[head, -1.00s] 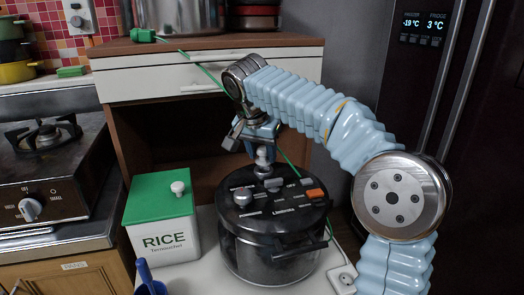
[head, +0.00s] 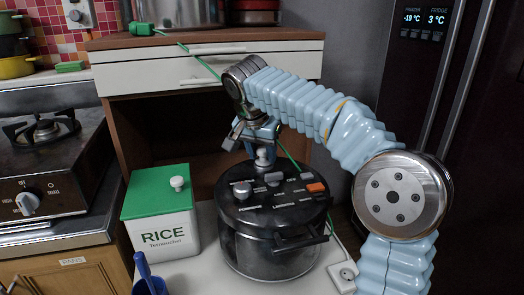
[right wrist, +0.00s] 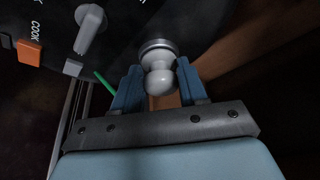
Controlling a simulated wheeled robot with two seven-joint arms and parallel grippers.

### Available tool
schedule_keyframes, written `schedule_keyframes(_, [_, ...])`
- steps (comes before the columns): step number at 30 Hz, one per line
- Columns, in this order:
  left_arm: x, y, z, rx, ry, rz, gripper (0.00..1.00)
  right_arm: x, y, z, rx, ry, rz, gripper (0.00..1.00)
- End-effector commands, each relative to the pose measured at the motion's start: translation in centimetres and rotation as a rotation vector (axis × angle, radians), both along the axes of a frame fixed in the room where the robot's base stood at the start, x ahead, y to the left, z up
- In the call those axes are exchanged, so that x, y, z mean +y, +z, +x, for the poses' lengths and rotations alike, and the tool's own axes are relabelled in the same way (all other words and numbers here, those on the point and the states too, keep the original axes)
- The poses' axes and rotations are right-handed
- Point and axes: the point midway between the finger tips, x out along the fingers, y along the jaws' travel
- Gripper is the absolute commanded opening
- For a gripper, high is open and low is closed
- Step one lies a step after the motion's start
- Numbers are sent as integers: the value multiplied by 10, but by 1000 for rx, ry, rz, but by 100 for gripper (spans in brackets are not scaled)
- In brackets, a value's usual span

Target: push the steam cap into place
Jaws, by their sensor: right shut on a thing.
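The steam cap (head: 264,157) is a small light-grey rounded knob at the back edge of the dark lid of the cooker (head: 270,255). In the right wrist view the cap (right wrist: 159,80) is between the two blue fingers of my right gripper (right wrist: 159,88), with a metallic ring beyond it at the lid's rim. The right gripper (head: 262,140) is shut on the cap from above and behind. Whether the cap is fully seated cannot be told. My left gripper is not in view.
The cooker lid carries a grey knob (head: 241,189) and an orange button (head: 316,187). A white rice box (head: 163,238) with a green lid stands left of the cooker, and a blue container (head: 148,285) is in front of it. A socket (head: 344,274) lies at right.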

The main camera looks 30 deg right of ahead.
Motion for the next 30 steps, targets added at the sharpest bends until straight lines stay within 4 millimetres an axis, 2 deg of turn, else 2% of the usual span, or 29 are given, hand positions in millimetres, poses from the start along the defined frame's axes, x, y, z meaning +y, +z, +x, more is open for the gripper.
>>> schedule_keyframes(1, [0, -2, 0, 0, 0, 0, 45, 0, -2, 0, 0, 0, 0, 12])
schedule_keyframes(2, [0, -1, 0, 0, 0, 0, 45, 0, -1, 0, 0, 0, 0, 47])
schedule_keyframes(7, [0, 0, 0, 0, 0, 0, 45, 0, -1, 0, 0, 0, 0, 72])
schedule_keyframes(18, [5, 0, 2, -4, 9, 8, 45, 1, 1, 0, -1, 0, 1, 72])
schedule_keyframes(23, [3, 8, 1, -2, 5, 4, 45, 10, 30, -7, -4, 2, 0, 72])
schedule_keyframes(30, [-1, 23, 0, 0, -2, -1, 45, 28, 88, -21, -4, 2, 0, 72])
